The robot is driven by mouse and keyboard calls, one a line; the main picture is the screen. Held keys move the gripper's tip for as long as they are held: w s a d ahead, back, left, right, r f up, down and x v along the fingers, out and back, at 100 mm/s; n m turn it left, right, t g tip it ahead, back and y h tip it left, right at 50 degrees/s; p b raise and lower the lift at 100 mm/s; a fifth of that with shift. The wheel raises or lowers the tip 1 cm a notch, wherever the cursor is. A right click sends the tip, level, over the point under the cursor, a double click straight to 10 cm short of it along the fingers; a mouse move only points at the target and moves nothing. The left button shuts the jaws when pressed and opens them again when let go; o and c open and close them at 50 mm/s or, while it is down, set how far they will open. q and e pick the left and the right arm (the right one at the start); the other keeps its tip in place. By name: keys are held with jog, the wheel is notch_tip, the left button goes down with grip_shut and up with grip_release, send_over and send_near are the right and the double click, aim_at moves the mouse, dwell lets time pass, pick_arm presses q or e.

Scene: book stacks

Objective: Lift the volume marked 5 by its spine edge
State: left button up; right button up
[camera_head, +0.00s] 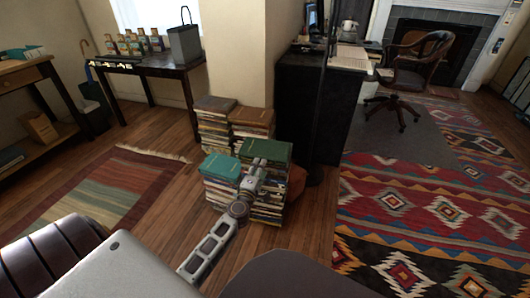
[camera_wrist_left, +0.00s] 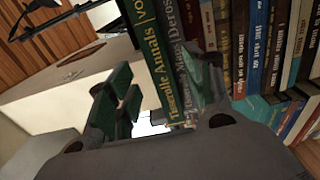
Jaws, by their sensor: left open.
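Several book stacks stand on the floor in the head view. A dark green book (camera_head: 277,151) tops the front right stack. My left gripper (camera_head: 259,168) is at the near side of that stack. In the left wrist view, my left gripper (camera_wrist_left: 160,85) is open, with its fingers spread. No 5 is legible, so the volume marked 5 cannot be identified. My right gripper is not in view.
A teal book (camera_head: 221,166) tops the front left stack. Two brown-topped stacks (camera_head: 251,116) stand behind, near the wall corner. A black desk (camera_head: 316,110) is to the right. Bare wood floor (camera_head: 165,187) lies left of the stacks.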

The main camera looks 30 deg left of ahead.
aim_at(265, 151)
pick_arm(q)
jog(key=shift+w, duration=0.1)
jog(key=shift+a+b+x, duration=0.15)
jog(key=shift+b+x, duration=0.15)
jog(key=shift+x, duration=0.95)
jog(key=shift+a+b+x, duration=0.15)
jog(key=shift+b+x, duration=0.15)
jog(key=shift+x, duration=0.95)
jog(key=shift+r, duration=0.15)
grip_shut()
jog(key=shift+r, duration=0.1)
